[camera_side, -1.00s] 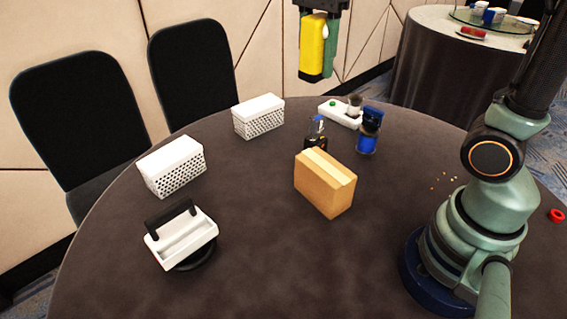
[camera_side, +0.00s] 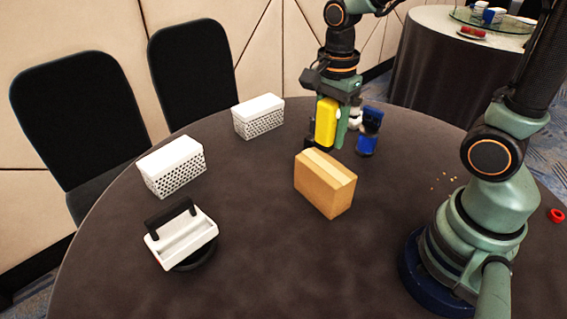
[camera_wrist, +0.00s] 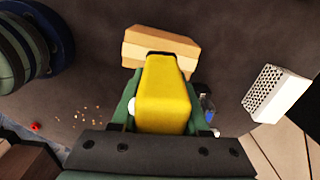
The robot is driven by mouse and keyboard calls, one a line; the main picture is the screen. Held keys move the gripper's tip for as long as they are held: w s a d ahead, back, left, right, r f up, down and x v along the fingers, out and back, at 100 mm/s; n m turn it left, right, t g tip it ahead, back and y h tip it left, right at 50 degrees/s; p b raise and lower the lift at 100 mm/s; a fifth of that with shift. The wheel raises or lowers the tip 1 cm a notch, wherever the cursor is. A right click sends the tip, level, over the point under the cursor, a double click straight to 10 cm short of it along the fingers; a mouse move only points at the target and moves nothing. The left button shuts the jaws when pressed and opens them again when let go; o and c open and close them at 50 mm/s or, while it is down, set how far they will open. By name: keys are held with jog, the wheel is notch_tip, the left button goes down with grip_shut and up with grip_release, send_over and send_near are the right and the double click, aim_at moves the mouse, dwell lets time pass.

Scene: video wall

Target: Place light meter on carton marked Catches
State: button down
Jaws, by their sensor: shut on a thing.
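The light meter (camera_side: 325,122) is a yellow block with a white dome on its side. My gripper (camera_side: 329,142) is shut on it and holds it upright above the table, behind the carton in the side view. The brown carton (camera_side: 322,186) with a pale tape strip stands on the table; no marking can be read on it. In the wrist view the light meter (camera_wrist: 166,90) sits between the green fingers, and its far end overlaps the edge of the carton (camera_wrist: 160,46). The two look apart in the side view.
Two white perforated boxes (camera_side: 172,168) (camera_side: 258,117) and a white tray with a black handle (camera_side: 182,238) stand left. The table's front middle is clear.

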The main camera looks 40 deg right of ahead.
aim_at(325, 165)
jog(key=shift+f, duration=2.65)
jog(key=shift+f, duration=0.15)
jog(key=shift+c, duration=2)
grip_release()
